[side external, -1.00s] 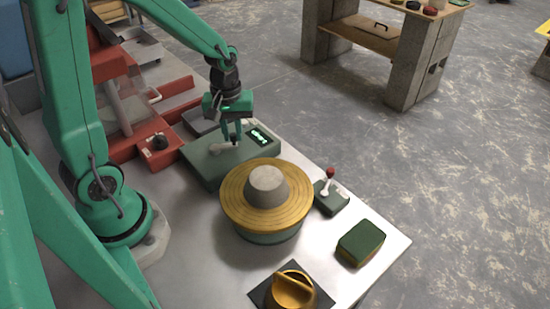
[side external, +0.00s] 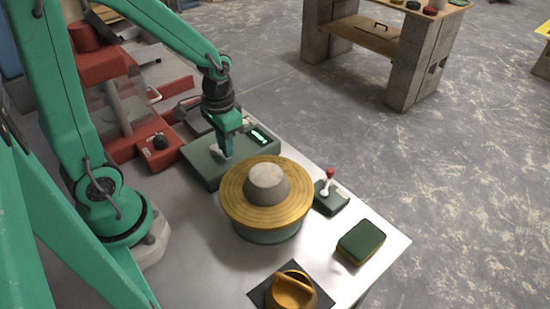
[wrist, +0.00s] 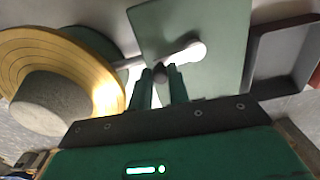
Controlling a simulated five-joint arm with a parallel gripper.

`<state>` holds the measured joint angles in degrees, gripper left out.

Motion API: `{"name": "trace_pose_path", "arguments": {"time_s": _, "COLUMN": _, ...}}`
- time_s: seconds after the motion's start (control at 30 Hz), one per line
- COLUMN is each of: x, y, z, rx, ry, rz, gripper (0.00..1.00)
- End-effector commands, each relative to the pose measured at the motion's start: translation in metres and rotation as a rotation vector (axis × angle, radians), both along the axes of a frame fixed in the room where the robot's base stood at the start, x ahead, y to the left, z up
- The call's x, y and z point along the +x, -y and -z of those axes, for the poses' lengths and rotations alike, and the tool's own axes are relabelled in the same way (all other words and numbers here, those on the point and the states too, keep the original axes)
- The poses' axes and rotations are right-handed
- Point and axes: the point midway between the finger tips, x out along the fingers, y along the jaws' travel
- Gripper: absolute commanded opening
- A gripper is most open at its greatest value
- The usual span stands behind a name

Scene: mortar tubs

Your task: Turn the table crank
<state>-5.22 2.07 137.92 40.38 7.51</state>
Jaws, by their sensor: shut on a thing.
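The crank (side external: 215,150) is a pale arm on top of a green box (side external: 202,169) with a lit display. In the wrist view the pale crank arm (wrist: 182,56) runs from a round hub to a dark knob (wrist: 160,72). My gripper (side external: 227,153) is over the box, with its fingers closed on the knob. In the wrist view the fingers (wrist: 160,82) stand on either side of it. In the side view my fingers hide the knob and part of the arm. A yellow round turntable (side external: 236,207) bears a grey cone (side external: 266,184) beside the box.
A small box with a red-knobbed lever (side external: 328,187) stands right of the turntable. A green and yellow sponge (side external: 360,242) and a yellow handled piece (side external: 291,291) are nearer the front. Red equipment with a black knob (side external: 160,142) is left of the box.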

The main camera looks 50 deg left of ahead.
Motion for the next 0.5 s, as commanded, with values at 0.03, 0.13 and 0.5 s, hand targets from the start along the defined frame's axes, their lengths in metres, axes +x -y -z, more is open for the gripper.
{"name": "trace_pose_path", "arguments": {"time_s": 0.03, "x": -0.0050, "y": -0.0020, "z": 0.0017, "rx": -0.002, "ry": -0.011, "rz": 0.026, "gripper": 0.00}}
{"name": "trace_pose_path", "arguments": {"time_s": 0.13, "x": -0.0076, "y": -0.0022, "z": 0.0018, "rx": -0.002, "ry": -0.012, "rz": 0.093, "gripper": 0.00}}
{"name": "trace_pose_path", "arguments": {"time_s": 0.5, "x": -0.0117, "y": -0.0028, "z": 0.0016, "rx": -0.004, "ry": -0.011, "rz": 0.215, "gripper": 0.00}}
